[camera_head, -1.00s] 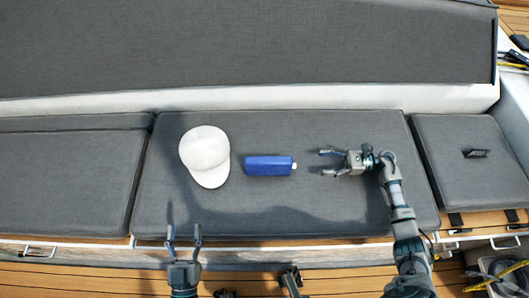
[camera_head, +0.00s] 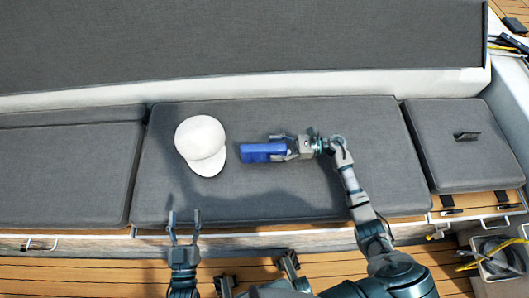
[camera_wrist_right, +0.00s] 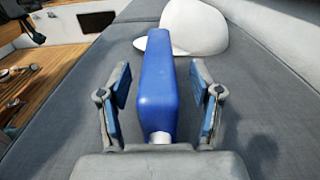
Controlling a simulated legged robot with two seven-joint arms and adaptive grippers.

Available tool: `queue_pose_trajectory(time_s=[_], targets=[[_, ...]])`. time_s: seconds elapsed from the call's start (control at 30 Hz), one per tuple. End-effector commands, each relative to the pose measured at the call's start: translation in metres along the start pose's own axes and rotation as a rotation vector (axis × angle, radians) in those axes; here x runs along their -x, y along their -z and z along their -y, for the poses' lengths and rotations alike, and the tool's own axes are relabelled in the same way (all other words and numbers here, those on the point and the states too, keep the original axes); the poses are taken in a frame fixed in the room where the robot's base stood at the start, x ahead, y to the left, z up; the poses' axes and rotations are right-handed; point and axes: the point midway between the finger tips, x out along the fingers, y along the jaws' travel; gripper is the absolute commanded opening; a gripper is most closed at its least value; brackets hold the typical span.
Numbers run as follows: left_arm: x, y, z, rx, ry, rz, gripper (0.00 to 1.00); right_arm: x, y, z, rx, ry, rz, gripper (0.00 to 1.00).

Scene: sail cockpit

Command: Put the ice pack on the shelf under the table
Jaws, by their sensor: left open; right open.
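The blue ice pack (camera_head: 262,152) lies on the grey seat cushion, its white cap end toward my right gripper. My right gripper (camera_head: 284,148) is open, with its fingers on either side of the pack's capped end. In the right wrist view, the ice pack (camera_wrist_right: 158,90) stands between the two open fingers, with a gap visible on each side. My left gripper (camera_head: 184,222) is open and empty in front of the bench edge. No table or shelf under one can be made out in these views.
A white cap (camera_head: 201,146) lies on the cushion (camera_head: 320,200) just left of the ice pack; it also shows behind the pack in the right wrist view (camera_wrist_right: 190,28). A small dark object (camera_head: 467,136) is on the right cushion. A bin (camera_head: 497,255) with cables stands at lower right.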

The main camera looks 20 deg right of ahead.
Motion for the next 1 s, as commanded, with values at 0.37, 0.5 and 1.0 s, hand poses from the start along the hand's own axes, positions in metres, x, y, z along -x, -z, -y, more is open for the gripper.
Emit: queue_pose_trajectory(time_s=[0.37, 0.5, 1.0], targets=[[0.002, -0.004, 0.001, 0.000, 0.003, 0.015, 0.60, -0.021, 0.000, 0.000, 0.001, 0.000, -0.001, 0.65], [0.002, -0.003, 0.001, 0.000, 0.003, 0.014, 0.60, -0.020, 0.000, 0.000, 0.001, 0.000, -0.001, 0.37], [0.001, 0.000, 0.001, 0.000, 0.002, 0.008, 0.60, -0.020, -0.002, 0.000, 0.002, 0.000, 0.000, 0.00]])
